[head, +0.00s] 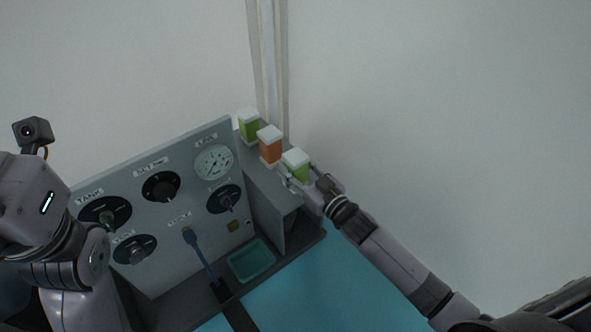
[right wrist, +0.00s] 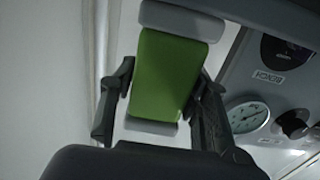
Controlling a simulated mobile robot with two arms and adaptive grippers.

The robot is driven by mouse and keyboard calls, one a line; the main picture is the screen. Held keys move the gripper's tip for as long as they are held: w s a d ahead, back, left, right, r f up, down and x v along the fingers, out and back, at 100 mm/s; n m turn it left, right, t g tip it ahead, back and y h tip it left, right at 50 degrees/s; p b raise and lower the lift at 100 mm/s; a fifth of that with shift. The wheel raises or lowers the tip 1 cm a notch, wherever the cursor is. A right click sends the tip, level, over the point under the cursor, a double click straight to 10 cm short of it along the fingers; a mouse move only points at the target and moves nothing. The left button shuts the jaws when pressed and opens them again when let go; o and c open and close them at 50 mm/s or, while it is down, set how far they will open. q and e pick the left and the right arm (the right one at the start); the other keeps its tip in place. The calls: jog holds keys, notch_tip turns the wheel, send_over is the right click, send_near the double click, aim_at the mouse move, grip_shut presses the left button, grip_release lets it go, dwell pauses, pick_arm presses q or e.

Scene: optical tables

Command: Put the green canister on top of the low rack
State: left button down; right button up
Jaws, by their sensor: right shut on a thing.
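A green canister with white ends (head: 296,165) is at the right end of a short row by the rack. My right gripper (head: 301,178) is shut on it; in the right wrist view the two fingers flank the green body (right wrist: 166,75). My left gripper is not visible, only part of my left arm at the left edge.
An orange canister (head: 270,146) and another green canister (head: 249,127) stand farther back on the rack, close to the held one.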

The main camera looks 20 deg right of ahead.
jog(key=shift+r, duration=0.1)
jog(key=o, duration=1.3)
